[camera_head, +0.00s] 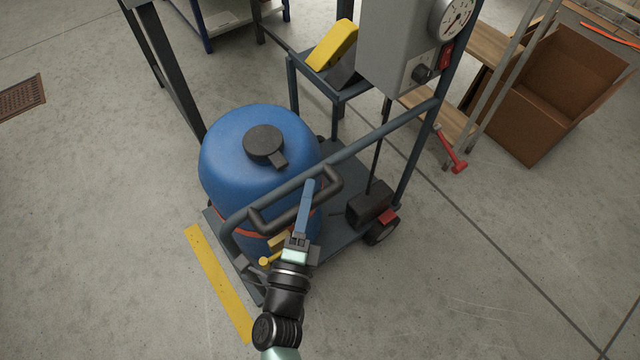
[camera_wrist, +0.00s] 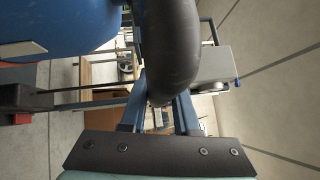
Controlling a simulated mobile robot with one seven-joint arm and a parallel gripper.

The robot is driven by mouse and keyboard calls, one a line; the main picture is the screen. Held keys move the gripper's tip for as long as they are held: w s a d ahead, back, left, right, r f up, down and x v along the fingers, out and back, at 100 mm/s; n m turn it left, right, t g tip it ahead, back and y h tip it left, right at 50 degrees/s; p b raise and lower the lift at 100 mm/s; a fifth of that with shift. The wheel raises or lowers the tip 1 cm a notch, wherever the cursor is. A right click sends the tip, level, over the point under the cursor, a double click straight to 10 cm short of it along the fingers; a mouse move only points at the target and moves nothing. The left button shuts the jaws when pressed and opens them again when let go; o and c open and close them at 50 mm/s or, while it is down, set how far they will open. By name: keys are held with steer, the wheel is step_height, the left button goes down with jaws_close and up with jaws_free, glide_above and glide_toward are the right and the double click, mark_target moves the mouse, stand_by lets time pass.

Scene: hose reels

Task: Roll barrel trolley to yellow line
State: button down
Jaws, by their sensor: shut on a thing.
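The barrel trolley has a dark grey deck (camera_head: 340,238) and carries a blue barrel (camera_head: 225,150) with a black cap and an orange strap. Its dark push handle (camera_head: 268,224) loops out from the top rail. My gripper (camera_head: 307,190) is shut on this handle; in the wrist view the thick dark handle tube (camera_wrist: 168,45) passes between the blue fingers (camera_wrist: 158,112). The yellow line (camera_head: 218,282) lies on the floor just left of the deck's edge, roughly parallel to it. The trolley's lower near side is partly hidden by my arm.
A grey box with a gauge (camera_head: 452,18) stands behind the trolley. A small table (camera_head: 340,82) holds a yellow item. An open cardboard box (camera_head: 535,105) stands at right, and a floor drain (camera_head: 20,96) lies at left. The near floor is clear on both sides.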

steer(key=shift+y, duration=0.4)
steer(key=s+a, duration=0.1)
steer(key=a, duration=0.1)
steer(key=s+a, duration=0.1)
steer(key=a, duration=0.1)
steer(key=s+a+r+p, duration=0.1)
steer(key=a, duration=0.1)
steer(key=shift+a, duration=0.1)
steer(key=c, duration=0.7)
jaws_free()
steer(key=shift+o, duration=0.2)
steer(key=shift+f, duration=0.1)
glide_toward(267, 224)
steer(key=f, duration=0.1)
steer(key=shift+s+d+h+p, duration=0.35)
steer(key=shift+s+d+h, duration=0.05)
steer(key=shift+s+d, duration=0.1)
steer(key=shift+w+f, duration=0.1)
